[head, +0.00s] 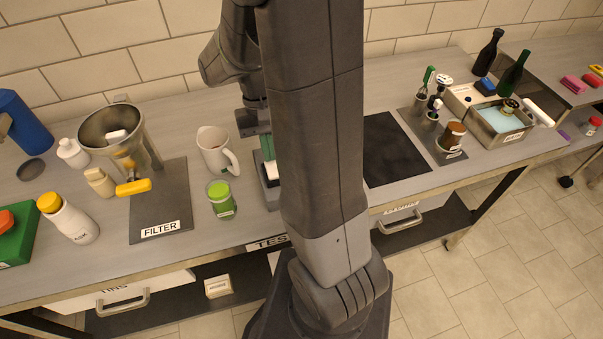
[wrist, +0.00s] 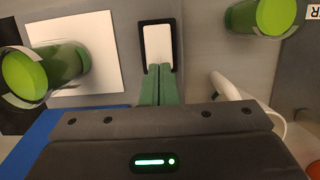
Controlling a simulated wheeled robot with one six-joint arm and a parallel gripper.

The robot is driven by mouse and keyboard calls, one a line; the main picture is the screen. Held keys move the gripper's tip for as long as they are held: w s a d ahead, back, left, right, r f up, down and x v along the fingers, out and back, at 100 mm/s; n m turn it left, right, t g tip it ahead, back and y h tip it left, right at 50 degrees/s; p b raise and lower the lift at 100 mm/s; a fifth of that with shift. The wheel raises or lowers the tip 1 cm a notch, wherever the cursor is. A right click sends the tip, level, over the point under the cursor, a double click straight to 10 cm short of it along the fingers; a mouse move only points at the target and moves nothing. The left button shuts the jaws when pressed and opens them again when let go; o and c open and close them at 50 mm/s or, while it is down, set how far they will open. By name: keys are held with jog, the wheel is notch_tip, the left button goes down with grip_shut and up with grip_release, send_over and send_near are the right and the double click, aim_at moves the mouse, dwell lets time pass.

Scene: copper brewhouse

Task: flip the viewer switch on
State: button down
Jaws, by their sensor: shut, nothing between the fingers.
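The viewer switch (wrist: 158,43) is a white rocker in a dark frame, at the top middle of the wrist view. In the head view its white part (head: 272,171) shows just left of my arm. My gripper (wrist: 158,72) has green fingers pressed together, with their tips at the rocker's near edge; I cannot tell whether they touch it. In the head view my gripper (head: 268,152) points down over the switch, partly hidden by my arm. A white square plate (wrist: 105,85) beside the switch bears a green-filled glass (wrist: 42,72). Whether the switch is on is unclear.
A white mug (head: 218,152) and a green jar (head: 221,200) stand close left of the switch. A metal pitcher (head: 118,140) stands farther left, by the dark FILTER mat (head: 160,205). A black mat (head: 392,150) lies bare right of my arm.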

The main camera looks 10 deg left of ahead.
jog(key=shift+f, duration=0.4)
jog(key=shift+r, duration=0.1)
jog(key=p+v, duration=0.1)
jog(key=v, duration=0.1)
jog(key=p+v, duration=0.2)
jog(key=s+p+v, duration=0.1)
jog(key=p, duration=0.1)
jog(key=shift+d+r, duration=0.35)
jog(key=shift+r, duration=0.2)
jog(key=shift+f, duration=0.1)
jog(key=v, duration=1.4)
jog(key=shift+b, duration=0.3)
jog(key=shift+f, duration=0.1)
